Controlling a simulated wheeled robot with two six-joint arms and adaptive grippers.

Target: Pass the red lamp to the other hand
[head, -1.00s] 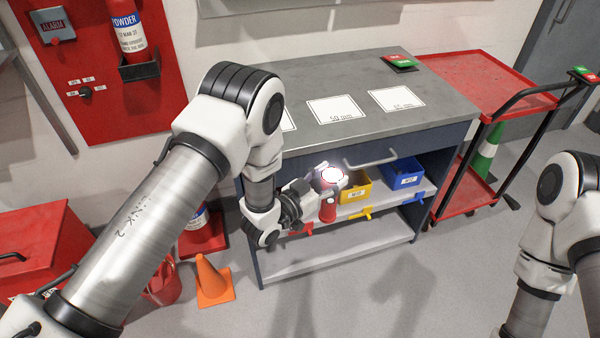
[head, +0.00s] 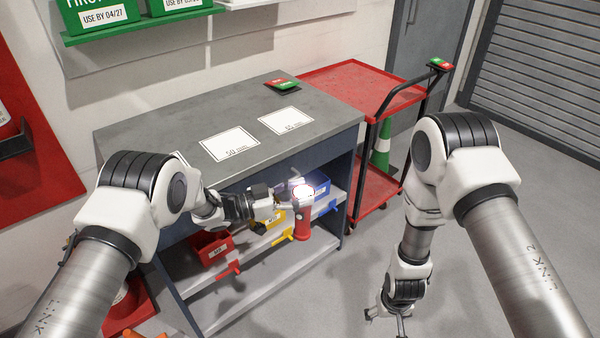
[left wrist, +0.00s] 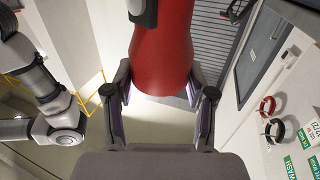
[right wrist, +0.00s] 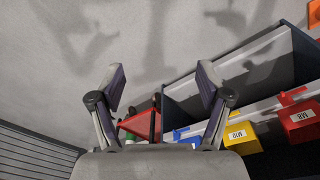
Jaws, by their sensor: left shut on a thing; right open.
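The red lamp (head: 303,222) is upright in the head view, in front of the workbench shelves, with its round top glowing white. My left gripper (head: 285,205) is shut on the lamp. In the left wrist view the lamp's red body (left wrist: 162,60) stands between the fingers (left wrist: 158,98). My right gripper (head: 388,318) is low at the bottom of the head view, to the right of the lamp and apart from it. In the right wrist view its fingers (right wrist: 160,82) are spread and empty.
The grey workbench (head: 140,130) has red, yellow and blue bins (head: 325,187) on its shelf. A red trolley (head: 335,78) and a green-and-white cone (head: 382,145) stand to its right. The floor (head: 345,290) between my arms is clear.

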